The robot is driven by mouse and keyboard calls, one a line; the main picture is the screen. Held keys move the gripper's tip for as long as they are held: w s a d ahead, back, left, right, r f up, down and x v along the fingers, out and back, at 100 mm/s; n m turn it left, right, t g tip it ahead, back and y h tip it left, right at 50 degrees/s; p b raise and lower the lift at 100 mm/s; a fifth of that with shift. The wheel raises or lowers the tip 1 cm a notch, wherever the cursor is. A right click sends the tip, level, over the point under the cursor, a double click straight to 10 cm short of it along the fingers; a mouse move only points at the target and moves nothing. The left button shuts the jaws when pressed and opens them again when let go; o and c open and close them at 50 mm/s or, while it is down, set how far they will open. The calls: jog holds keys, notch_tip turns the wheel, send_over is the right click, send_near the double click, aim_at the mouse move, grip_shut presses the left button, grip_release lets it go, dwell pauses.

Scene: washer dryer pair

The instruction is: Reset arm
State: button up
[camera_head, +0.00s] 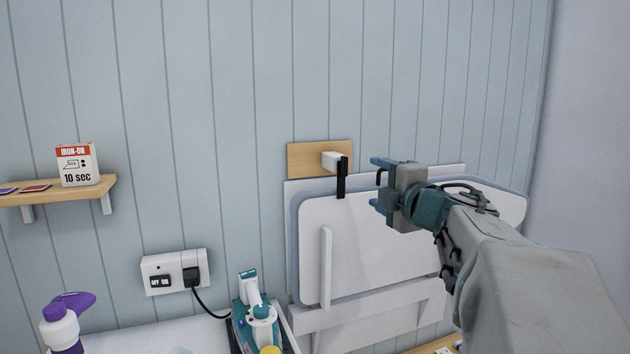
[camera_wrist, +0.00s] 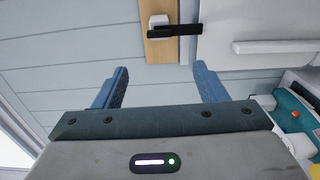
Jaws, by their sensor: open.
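My gripper (camera_head: 377,182) is at the end of my arm, raised in front of the folded white board on the wall. In the wrist view my gripper (camera_wrist: 160,88) shows its two blue fingers wide apart with nothing between them. Ahead of the fingers is a black latch bar (camera_wrist: 175,30), mounted on a white block on a wooden plate. In the head view the black latch bar (camera_head: 341,178) hangs upright over the board's top edge, just left of the fingers. No contact shows between them.
The folded white board (camera_head: 375,245) hangs on the panelled wall. Below are a teal iron (camera_head: 258,315), a wall socket (camera_head: 175,272) with a cable, and a purple-topped spray bottle (camera_head: 63,325). A wooden shelf (camera_head: 60,190) holds a small box (camera_head: 77,164) at left.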

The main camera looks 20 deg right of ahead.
dwell(0.4)
jog(key=s+a+f+m+g+p, duration=0.2)
jog(key=s+a+f+m+g, duration=0.1)
jog(key=a+f+m+g, duration=0.25)
jog(key=s+a+f+m+g+h+p, duration=0.1)
jog(key=s+a+f+m+g, duration=0.15)
jog(key=a+f+m, duration=0.45)
jog(key=s+a+f+m+g+p, duration=0.2)
jog(key=s+a+f+m+g, duration=0.15)
jog(key=f, duration=0.45)
jog(key=s+a+f+m+g+y, duration=0.1)
jog(key=s+a+f+g+y, duration=0.1)
jog(key=s+a+f, duration=0.3)
jog(key=s+a+g, duration=0.1)
jog(key=s, duration=0.2)
jog(key=shift+s+a+m+g+p, duration=0.25)
jog(key=shift+a+m+g+p, duration=0.05)
jog(key=shift+m+g+p, duration=0.1)
